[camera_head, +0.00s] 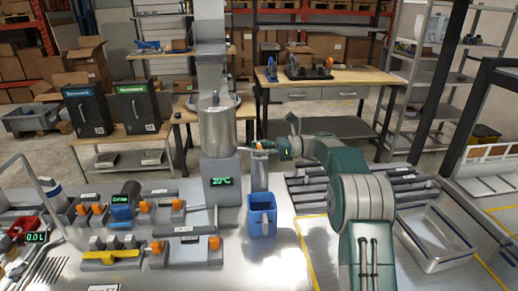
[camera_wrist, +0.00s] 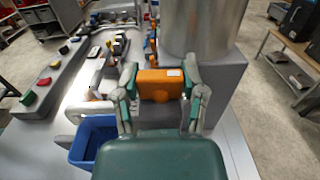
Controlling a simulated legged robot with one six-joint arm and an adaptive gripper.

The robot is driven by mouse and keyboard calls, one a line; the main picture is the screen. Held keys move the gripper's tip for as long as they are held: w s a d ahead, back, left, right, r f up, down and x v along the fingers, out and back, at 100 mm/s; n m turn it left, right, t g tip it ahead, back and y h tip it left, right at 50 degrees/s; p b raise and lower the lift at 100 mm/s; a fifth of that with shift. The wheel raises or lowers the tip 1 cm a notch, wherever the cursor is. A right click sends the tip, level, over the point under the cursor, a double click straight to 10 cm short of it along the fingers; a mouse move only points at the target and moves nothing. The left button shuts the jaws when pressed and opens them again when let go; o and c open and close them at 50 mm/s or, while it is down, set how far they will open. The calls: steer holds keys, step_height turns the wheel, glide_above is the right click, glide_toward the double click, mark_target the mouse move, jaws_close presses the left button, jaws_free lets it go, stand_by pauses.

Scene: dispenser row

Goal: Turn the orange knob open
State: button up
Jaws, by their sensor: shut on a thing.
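The orange knob (camera_wrist: 160,85) sits between the two fingers of my gripper (camera_wrist: 161,80) in the wrist view, and the fingers are shut on it. In the head view the orange knob (camera_head: 257,146) is small, at the lower right side of a silver tank (camera_head: 217,127). My gripper (camera_head: 266,146) reaches it from the right there. A blue container (camera_head: 262,215) stands below the knob on the metal table; it also shows at the left of the gripper in the wrist view (camera_wrist: 92,140). The knob's exact turn angle is hard to tell.
A green display (camera_head: 221,182) reading a temperature is on the tank's stand. Several orange-knobbed fittings (camera_head: 145,207) lie on the left. Open table surface (camera_head: 290,262) lies in front of the blue container.

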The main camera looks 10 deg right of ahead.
steer(key=shift+w+n+g, duration=0.1)
steer(key=shift+n+g, duration=0.2)
steer(key=shift+g, duration=0.1)
steer(key=o, duration=1.2)
steer(key=shift+c, duration=0.2)
steer(key=d, duration=1.2)
steer(key=shift+w, duration=0.15)
